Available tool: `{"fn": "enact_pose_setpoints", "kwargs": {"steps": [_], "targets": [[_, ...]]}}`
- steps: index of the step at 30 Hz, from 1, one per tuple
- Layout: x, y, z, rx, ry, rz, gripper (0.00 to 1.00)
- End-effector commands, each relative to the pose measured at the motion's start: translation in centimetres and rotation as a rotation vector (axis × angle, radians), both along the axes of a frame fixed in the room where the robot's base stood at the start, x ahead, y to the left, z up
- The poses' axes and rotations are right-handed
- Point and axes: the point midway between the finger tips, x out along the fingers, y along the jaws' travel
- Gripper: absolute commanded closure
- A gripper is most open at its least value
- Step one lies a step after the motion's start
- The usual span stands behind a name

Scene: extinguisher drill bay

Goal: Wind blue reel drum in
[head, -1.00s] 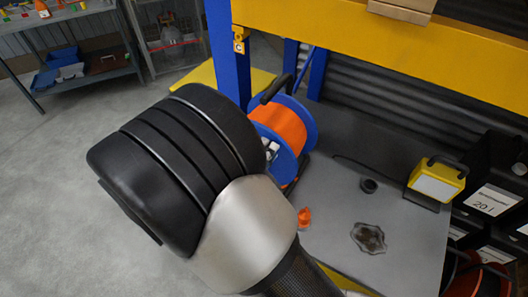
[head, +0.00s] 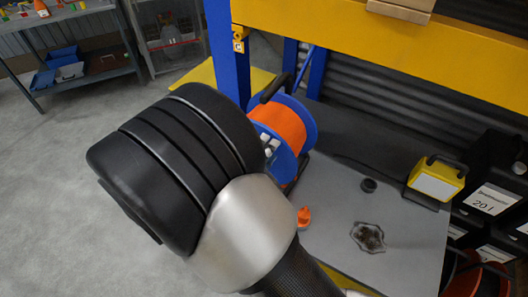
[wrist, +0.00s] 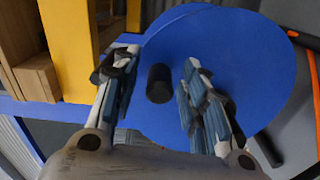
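The blue reel drum (head: 308,128) is wound with orange cable (head: 278,122) and stands on the grey bench under a black carry handle (head: 275,88). My arm hides part of its left side. In the wrist view its round blue face (wrist: 255,60) fills the middle, with a black crank knob (wrist: 160,84) sticking out toward me. My gripper (wrist: 162,62) is open, one finger on each side of the knob, with a visible gap on both sides. In the head view only pale bits of my gripper (head: 268,145) show at the drum's face.
On the grey bench (head: 330,200) are an orange nozzle-like piece (head: 304,216), a dark ring (head: 368,185), a dark stain-like patch (head: 368,237) and a yellow work lamp (head: 437,178). A blue post (head: 228,55) and yellow beam (head: 370,45) frame the bench. Black bins stand at right.

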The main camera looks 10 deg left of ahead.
Motion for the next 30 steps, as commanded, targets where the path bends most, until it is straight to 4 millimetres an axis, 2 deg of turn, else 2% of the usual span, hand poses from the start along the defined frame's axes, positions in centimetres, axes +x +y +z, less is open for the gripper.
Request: {"fn": "enact_pose_setpoints", "kwargs": {"steps": [5, 15, 21, 30], "targets": [[-1.1, 0.6, 0.0, 0.0, 0.0, 0.004, 0.6], [-7.6, 3.2, 0.0, 0.001, -0.001, 0.007, 0.6], [-10.3, 4.2, 0.0, 0.001, -0.001, 0.003, 0.6], [-11.2, 4.5, 0.0, -0.001, 0.0, -0.001, 0.6]]}}
